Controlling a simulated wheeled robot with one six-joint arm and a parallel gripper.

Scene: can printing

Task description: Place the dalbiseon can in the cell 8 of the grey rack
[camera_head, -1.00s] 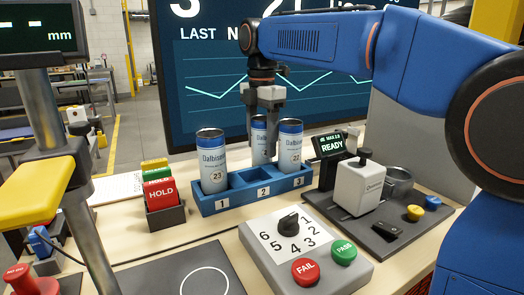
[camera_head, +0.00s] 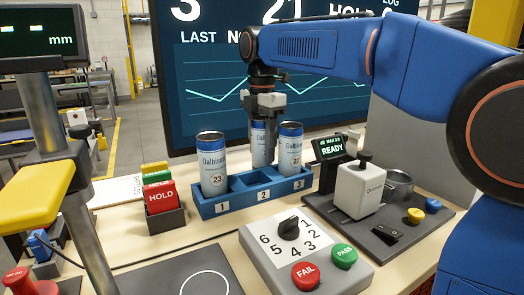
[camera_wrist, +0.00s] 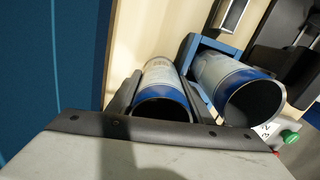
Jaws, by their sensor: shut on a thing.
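My gripper (camera_head: 263,118) points down behind the blue three-cell rack (camera_head: 236,207) and is shut on a Dalbiseon can (camera_head: 258,148). This white and blue can stands upright between my fingers, partly hidden by a finger and a rack can. In the wrist view the held can (camera_wrist: 160,93) sits between both dark fingers, its rim facing the camera. One Dalbiseon can marked 23 (camera_head: 212,170) stands in cell 1, and another can (camera_head: 290,152) stands in cell 3. Cell 2 looks empty. I see no grey rack and no cell 8.
A dial box (camera_head: 262,251) with FAIL and PASS buttons stands in front of the rack. Red, green and yellow HOLD cards (camera_head: 160,198) are to its left. A white device (camera_head: 359,188) and READY display (camera_head: 333,147) are to its right. A large screen (camera_head: 205,60) rises behind.

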